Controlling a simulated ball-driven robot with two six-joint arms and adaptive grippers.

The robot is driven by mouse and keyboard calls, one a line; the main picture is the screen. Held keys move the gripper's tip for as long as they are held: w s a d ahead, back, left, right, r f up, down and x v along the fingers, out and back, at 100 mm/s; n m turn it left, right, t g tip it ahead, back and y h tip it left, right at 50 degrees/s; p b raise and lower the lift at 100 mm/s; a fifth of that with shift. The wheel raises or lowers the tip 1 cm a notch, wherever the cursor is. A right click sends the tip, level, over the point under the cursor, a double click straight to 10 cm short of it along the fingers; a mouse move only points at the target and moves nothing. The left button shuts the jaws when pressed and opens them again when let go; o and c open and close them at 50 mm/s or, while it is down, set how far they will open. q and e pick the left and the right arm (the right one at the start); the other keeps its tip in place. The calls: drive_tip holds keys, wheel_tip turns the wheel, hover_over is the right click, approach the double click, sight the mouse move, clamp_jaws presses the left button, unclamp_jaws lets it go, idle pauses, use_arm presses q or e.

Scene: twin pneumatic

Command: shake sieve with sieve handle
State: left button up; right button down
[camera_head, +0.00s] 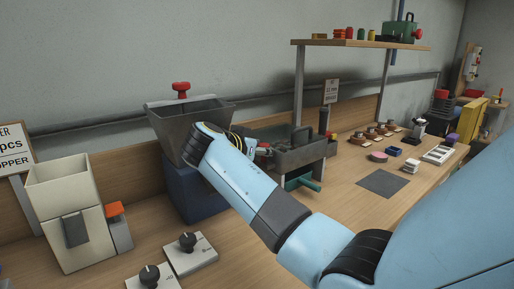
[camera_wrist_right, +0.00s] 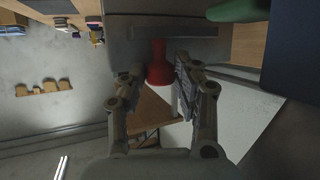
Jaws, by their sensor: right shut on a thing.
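The sieve (camera_head: 300,155) is a dark grey box-like unit on the bench, just right of my right gripper (camera_head: 257,150). In the head view my forearm hides part of the gripper, and a small red bit of the sieve handle (camera_head: 264,145) shows by its tips. In the right wrist view the red handle (camera_wrist_right: 158,66) stands out from a grey wall (camera_wrist_right: 165,30), between the two fingers of the gripper. The gripper is shut on this handle. A green bar (camera_head: 303,184) juts from the sieve's lower front. My left gripper is not in view.
A grey hopper (camera_head: 175,122) with a red knob (camera_head: 181,88) stands left of the sieve, on a blue body (camera_head: 185,192). A cream bin (camera_head: 65,205) and two dial boxes (camera_head: 190,256) are further left. A shelf (camera_head: 370,43) overhangs behind. A dark mat (camera_head: 384,184) lies bare at right.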

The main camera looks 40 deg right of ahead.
drive_tip(key=s, duration=0.2)
drive_tip(key=s+p, duration=0.1)
drive_tip(key=s, duration=0.2)
drive_tip(key=shift+s+a, duration=0.3)
drive_tip(key=shift+s, duration=0.1)
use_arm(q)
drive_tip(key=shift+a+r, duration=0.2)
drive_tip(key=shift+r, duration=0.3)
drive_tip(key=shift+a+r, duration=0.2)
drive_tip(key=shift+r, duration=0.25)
use_arm(e)
drive_tip(key=c, duration=1.2)
unclamp_jaws()
drive_tip(key=shift+c, duration=0.2)
drive_tip(key=shift+a, duration=0.2)
drive_tip(key=v, duration=0.7)
